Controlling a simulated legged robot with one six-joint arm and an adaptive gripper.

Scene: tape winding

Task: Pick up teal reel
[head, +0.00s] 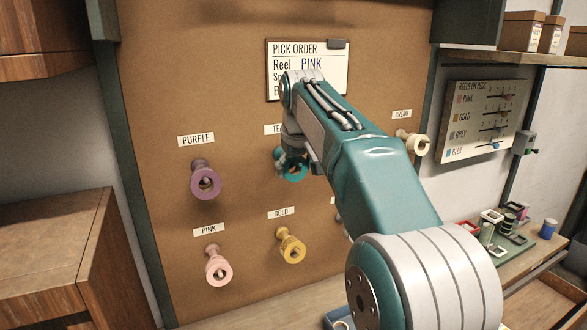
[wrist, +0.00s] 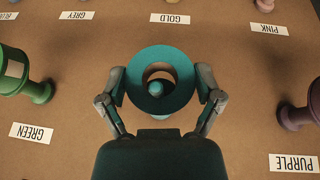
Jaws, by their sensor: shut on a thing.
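The teal reel (head: 291,170) is on a peg on the brown pegboard, below a partly hidden label that begins "TE". In the wrist view the teal reel (wrist: 161,80) faces me, with the peg's round end showing in its centre hole. My gripper (wrist: 162,84) is shut on it, one finger against each side of its rim. In the head view my gripper (head: 289,163) is at the reel, and my arm hides part of the board around it.
The purple reel (head: 205,180), pink reel (head: 218,266), gold reel (head: 290,246) and cream reel (head: 415,142) hang on nearby pegs. The green reel (wrist: 28,82) is at the wrist view's left. A "PICK ORDER" sign (head: 340,55) reads "Reel PINK". A wooden cabinet (head: 60,260) stands left.

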